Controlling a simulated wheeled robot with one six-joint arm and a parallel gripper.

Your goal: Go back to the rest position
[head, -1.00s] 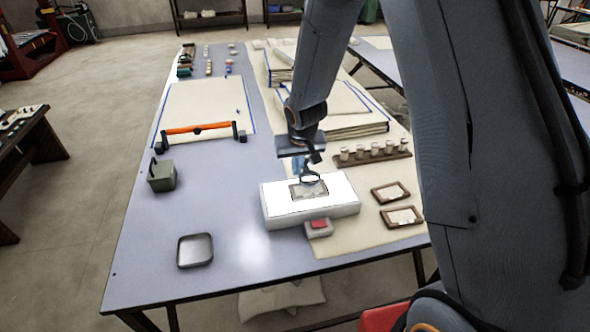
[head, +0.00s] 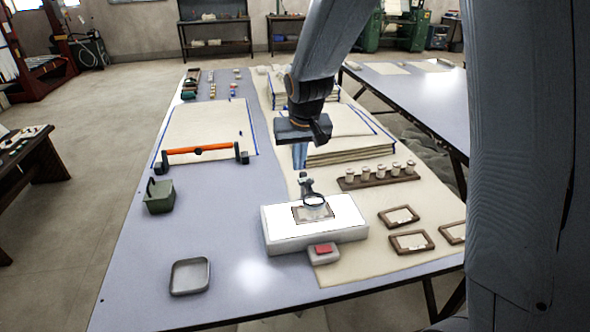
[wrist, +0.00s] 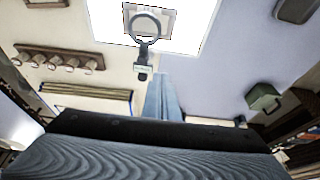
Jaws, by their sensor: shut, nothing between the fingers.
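My gripper (head: 299,156) is shut and empty, pointing down in the air above the table (head: 215,262). In the head view it hangs just behind a white box with a bright top (head: 283,237). A magnifier with a round lens (head: 313,199) stands over a small framed piece of cloth (head: 300,217) on that bright top. The wrist view shows the magnifier (wrist: 146,27) beyond the closed blue fingers (wrist: 162,98), apart from them.
A red-topped block (head: 323,252) sits before the white box. A rack of jars (head: 378,176), small frames (head: 411,241) and stacked cloth (head: 350,149) lie right. A metal tray (head: 190,277), green box (head: 159,197) and orange-handled bar (head: 202,149) lie left.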

